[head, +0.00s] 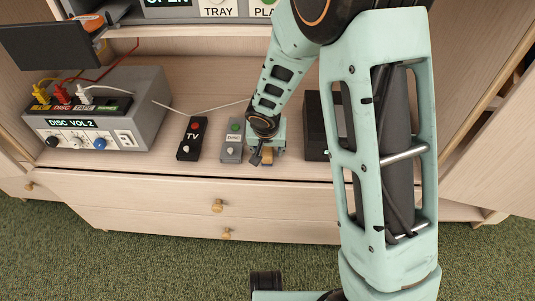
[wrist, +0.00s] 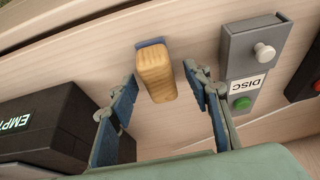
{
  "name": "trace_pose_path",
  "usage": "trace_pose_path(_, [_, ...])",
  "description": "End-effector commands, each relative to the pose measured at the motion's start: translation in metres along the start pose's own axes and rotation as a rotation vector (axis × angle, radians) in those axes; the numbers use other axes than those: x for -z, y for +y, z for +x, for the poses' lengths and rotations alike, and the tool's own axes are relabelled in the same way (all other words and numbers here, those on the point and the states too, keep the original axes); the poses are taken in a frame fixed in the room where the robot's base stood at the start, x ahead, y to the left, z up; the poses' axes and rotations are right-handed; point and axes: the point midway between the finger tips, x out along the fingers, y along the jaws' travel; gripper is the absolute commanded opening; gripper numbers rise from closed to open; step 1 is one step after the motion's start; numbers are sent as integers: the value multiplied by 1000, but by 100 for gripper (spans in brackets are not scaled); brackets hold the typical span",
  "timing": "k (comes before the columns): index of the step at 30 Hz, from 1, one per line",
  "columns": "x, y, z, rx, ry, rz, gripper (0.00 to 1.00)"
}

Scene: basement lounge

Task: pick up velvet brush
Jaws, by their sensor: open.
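The velvet brush (wrist: 155,72) is a light wooden block with a strip of blue at its far end in the wrist view. It stands out from the pale wooden shelf top, between the two fingers of my gripper (wrist: 161,82). The fingers have blue inner pads and are spread, with a visible gap on each side of the wood. In the head view my gripper (head: 259,153) is low over the shelf, and only a small brown bit of the brush (head: 267,158) shows beneath it; the rest is hidden.
A grey DISC remote (head: 232,142) lies close left of my gripper, with a black TV remote (head: 191,138) farther left. A black box (head: 316,126) stands close right; the wrist view shows EMPTY on one. A grey switch box (head: 98,112) with cables stands far left.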

Motion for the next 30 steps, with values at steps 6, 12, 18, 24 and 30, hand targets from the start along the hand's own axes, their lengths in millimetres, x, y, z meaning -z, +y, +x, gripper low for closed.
trace_pose_path(6, [0,0,0,0,0,0,27])
trace_pose_path(12, [0,0,0,0,0,0,5])
trace_pose_path(18, [0,0,0,0,0,0,0])
trace_pose_path(24, [2,0,-5,0,0,2,0])
trace_pose_path(30, [12,0,-26,2,3,1,0])
